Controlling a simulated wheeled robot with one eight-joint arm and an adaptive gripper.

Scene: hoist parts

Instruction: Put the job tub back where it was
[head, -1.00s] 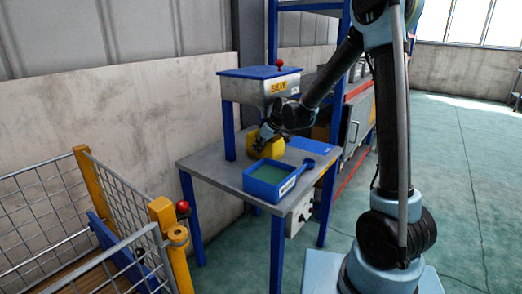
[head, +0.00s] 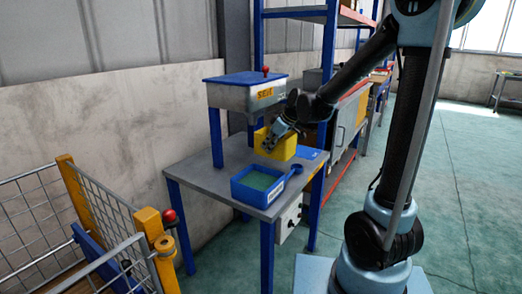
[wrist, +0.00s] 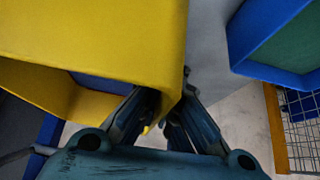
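The job tub, which I take to be the yellow tub (head: 281,147), is at my gripper in the head view, over the back of the grey table (head: 208,178) and beside the sieve machine (head: 245,95). In the wrist view the yellow tub (wrist: 95,30) fills the upper left, with its hollow inside partly visible. My gripper (head: 272,143) has its fingers on both sides of the tub's wall and is shut on it; the fingers (wrist: 165,115) show dark in the wrist view. The tub looks slightly raised, but its underside is hard to make out.
A blue tray (head: 262,198) with green contents sits at the table's front, with a blue scoop (head: 295,171) beside it. A flat blue mat (head: 311,154) lies at the table's right. A wire-mesh cage (head: 100,215) with yellow posts stands at the left front.

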